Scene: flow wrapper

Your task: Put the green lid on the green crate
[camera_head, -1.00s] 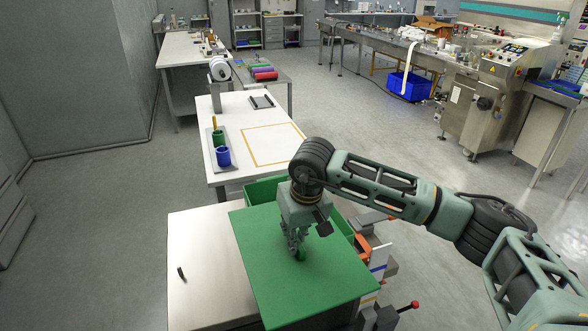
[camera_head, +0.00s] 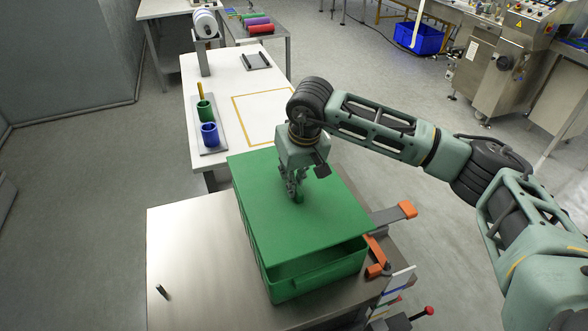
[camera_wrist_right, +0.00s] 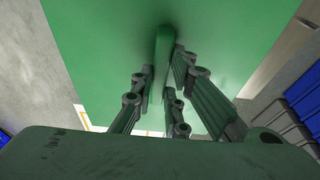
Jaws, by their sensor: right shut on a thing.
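The green lid (camera_head: 290,230) is a flat sheet over the green crate (camera_head: 318,283), covering most of its top. At the near end the crate's rim and a dark strip of its inside show past the lid's edge, so the lid sits towards the far side. A small gap appears between lid and rim there; contact farther back is hidden. My right gripper (camera_head: 296,194) is shut on the lid's green handle (camera_wrist_right: 163,48), with the lid (camera_wrist_right: 90,45) filling much of the right wrist view. My left gripper is not in view.
The crate stands on a metal-topped table (camera_head: 195,255), whose left part is bare except for a small black thing (camera_head: 162,291). Orange-ended clamps (camera_head: 407,209) stand at the crate's right. Behind is a white table (camera_head: 235,80) with green (camera_head: 204,110) and blue (camera_head: 209,134) cups.

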